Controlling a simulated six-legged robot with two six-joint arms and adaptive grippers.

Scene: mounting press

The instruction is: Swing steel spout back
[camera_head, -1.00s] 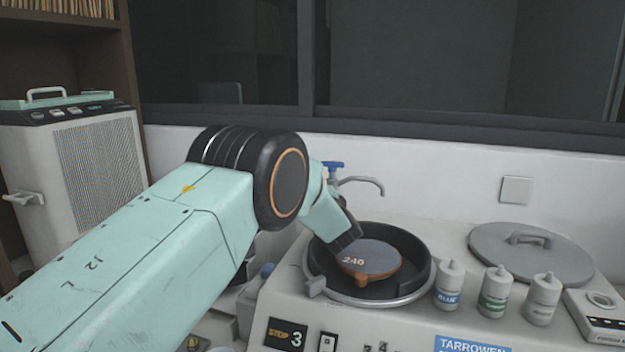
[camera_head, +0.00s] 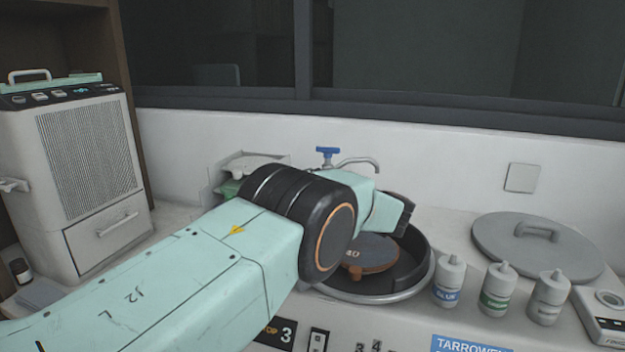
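The steel spout (camera_head: 359,161) is a thin curved pipe behind the black round bowl. It rises beside a blue tap handle (camera_head: 327,152) and its bent end points right, toward the back of the bowl. My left arm comes in from the left, and its gripper end (camera_head: 402,214) is over the bowl, in front of and to the right of the spout. A gap shows between them in the picture. The fingertips are too dark and turned away to show whether they are open or shut. My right gripper is not in the picture.
The bowl (camera_head: 427,266) holds a brown disc (camera_head: 371,254), partly hidden by my arm. Several small bottles stand at its front right, including a blue-labelled one (camera_head: 448,281). A grey lid (camera_head: 495,243) lies at the right. A white cabinet unit (camera_head: 60,225) stands at the left.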

